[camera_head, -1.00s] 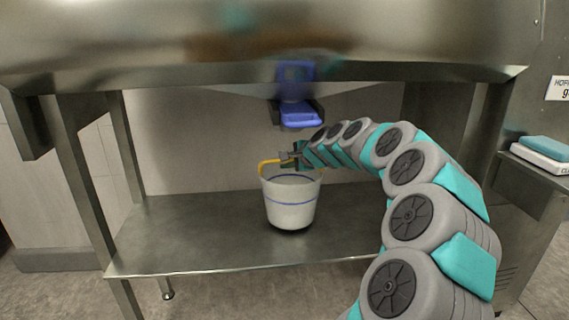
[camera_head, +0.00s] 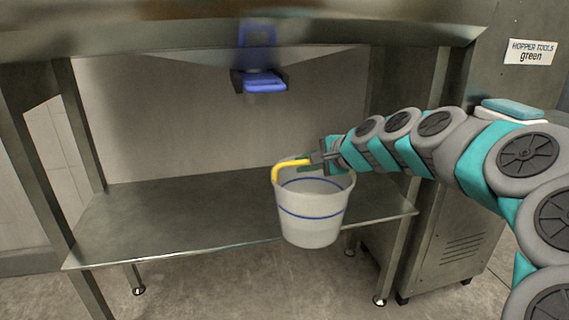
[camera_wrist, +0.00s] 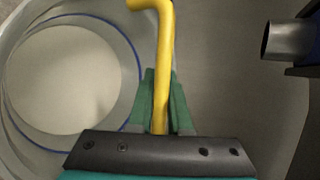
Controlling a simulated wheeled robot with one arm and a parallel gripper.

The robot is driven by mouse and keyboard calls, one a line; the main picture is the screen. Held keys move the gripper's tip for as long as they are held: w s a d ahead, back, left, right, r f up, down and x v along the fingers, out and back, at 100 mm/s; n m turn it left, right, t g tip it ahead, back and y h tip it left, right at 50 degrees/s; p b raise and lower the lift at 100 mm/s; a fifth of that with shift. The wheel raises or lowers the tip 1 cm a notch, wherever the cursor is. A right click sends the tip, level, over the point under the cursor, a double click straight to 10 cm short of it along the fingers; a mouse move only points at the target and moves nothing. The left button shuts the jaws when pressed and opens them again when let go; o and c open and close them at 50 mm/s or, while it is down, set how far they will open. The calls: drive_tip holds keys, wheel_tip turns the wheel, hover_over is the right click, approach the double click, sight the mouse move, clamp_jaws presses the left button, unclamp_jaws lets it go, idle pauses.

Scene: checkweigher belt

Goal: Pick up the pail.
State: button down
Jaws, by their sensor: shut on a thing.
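The pail (camera_head: 312,222) is white-grey with blue bands and a yellow handle (camera_head: 290,166). In the head view it hangs upright in front of the shelf's front edge, above the floor. My gripper (camera_head: 312,160) is shut on the yellow handle at the pail's top. In the wrist view the green fingers (camera_wrist: 160,105) close around the yellow handle (camera_wrist: 165,60). The pail's open mouth and its pale inside (camera_wrist: 70,75) show at the left; it looks empty.
The steel shelf (camera_head: 150,220) is bare. A blue part (camera_head: 264,82) hangs under the steel hopper above. Table legs flank the shelf.

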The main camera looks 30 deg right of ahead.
drive_tip(key=s+d+b, duration=0.2)
drive_tip(key=s+b, duration=0.3)
drive_tip(key=s, duration=0.6)
drive_tip(key=s+d+b, duration=0.2)
drive_tip(key=s+b, duration=0.3)
drive_tip(key=s, duration=0.6)
drive_tip(key=shift+b, duration=0.3)
drive_tip(key=c, duration=1.4)
unclamp_jaws()
clamp_jaws()
drive_tip(key=shift+s, duration=0.1)
